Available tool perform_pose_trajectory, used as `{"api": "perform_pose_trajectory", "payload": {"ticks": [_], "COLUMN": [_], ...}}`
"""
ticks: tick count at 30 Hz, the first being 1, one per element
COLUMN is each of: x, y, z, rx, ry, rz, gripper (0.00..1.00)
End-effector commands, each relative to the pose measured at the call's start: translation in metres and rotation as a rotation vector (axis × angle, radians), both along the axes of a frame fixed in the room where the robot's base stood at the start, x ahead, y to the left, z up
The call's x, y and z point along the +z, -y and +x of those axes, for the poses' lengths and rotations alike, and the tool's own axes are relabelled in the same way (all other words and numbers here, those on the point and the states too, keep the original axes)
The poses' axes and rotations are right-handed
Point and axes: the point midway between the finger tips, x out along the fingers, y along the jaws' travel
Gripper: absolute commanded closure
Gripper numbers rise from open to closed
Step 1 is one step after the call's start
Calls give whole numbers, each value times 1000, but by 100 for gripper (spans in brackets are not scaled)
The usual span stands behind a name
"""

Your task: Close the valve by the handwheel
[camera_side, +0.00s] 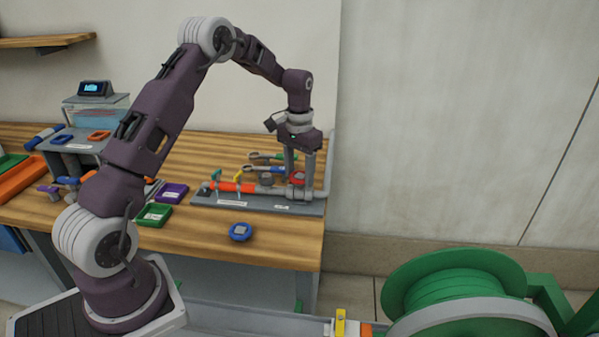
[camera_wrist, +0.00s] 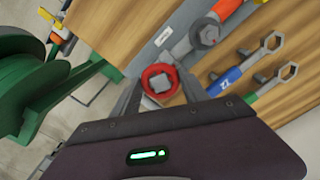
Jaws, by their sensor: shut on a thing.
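The red handwheel (camera_side: 298,176) sits on the grey pipe assembly at the right end of its base plate (camera_side: 262,204). In the wrist view the handwheel (camera_wrist: 160,68) shows as a red ring with a grey square hub. My gripper (camera_side: 299,173) points down over it, with one finger on each side of the ring. It is shut on the handwheel. The fingers hide part of the wheel's sides in the side view.
An orange pipe with a yellow lever (camera_side: 238,180) and a green lever (camera_side: 215,176) lies left of the handwheel. Wrenches (camera_wrist: 262,64) lie close by on the bench. A grey pipe (camera_side: 328,165) rises at the right. A blue ring-shaped thing (camera_side: 240,231) sits on clear bench in front.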

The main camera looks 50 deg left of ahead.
Motion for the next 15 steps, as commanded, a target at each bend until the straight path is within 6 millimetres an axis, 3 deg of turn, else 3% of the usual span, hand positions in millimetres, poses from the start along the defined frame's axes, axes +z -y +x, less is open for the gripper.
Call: {"api": "perform_pose_trajectory", "payload": {"ticks": [4, 12, 15], "x": [0, 0, 0], "y": [1, 2, 2], "z": [1, 1, 1], "rx": [-207, -250, -467], "ry": [1, 2, 2], "rz": [-3, -4, -5], "gripper": [87, 87, 87]}}
